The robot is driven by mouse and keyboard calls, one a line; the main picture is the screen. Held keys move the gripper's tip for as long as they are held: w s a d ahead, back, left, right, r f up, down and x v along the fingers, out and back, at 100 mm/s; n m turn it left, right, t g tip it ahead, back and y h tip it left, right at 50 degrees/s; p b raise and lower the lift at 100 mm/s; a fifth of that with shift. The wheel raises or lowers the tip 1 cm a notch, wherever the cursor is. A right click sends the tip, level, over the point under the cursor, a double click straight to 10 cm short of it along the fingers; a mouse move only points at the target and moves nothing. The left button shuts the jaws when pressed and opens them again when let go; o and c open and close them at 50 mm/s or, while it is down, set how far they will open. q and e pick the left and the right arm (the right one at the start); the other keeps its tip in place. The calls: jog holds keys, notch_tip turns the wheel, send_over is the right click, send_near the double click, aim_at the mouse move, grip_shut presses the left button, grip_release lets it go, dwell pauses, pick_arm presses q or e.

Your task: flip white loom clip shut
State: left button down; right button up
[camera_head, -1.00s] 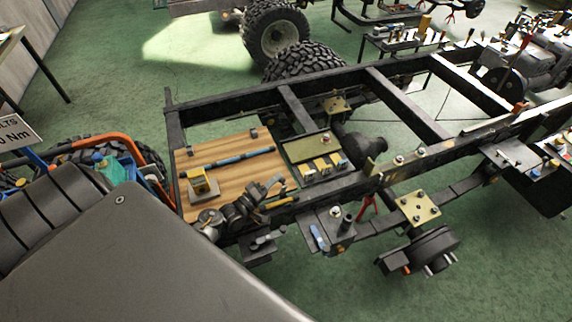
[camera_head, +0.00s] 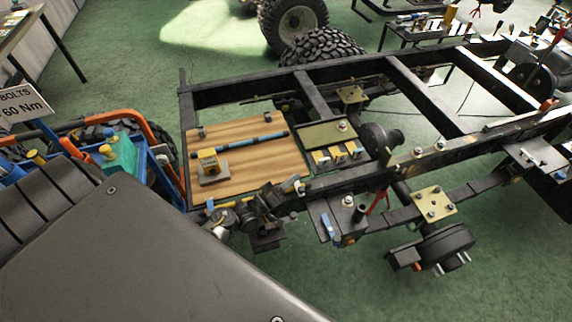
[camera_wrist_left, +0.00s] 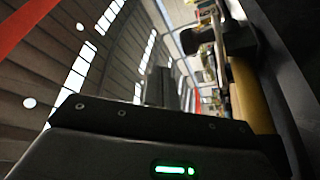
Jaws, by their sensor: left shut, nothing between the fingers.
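A blue cable loom (camera_head: 252,143) lies across the wooden board (camera_head: 225,157), with dark pieces along it. I cannot make out for certain which small part is the white loom clip. A small pale piece (camera_head: 299,187) shows at the near frame rail, beside my left gripper (camera_head: 288,191), but it is too small to identify. My left gripper is dark, low at the board's near right corner, and shut with nothing visible in it. The left wrist view shows mostly ceiling, dark gripper housing and a yellow part (camera_wrist_left: 249,95), with no clip visible. My right gripper is out of view.
Black chassis rails (camera_head: 420,158) surround the work area. A blue trolley (camera_head: 150,160) stands at left.

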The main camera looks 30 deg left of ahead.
pick_arm(q)
jog(key=shift+s+a+f, duration=0.2)
jog(key=shift+s, duration=0.25)
jog(key=b+v, duration=0.2)
jog(key=v, duration=0.7)
jog(key=shift+s+b, duration=0.4)
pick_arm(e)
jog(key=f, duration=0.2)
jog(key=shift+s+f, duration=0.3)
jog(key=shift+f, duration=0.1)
pick_arm(q)
jog(key=shift+a, duration=0.15)
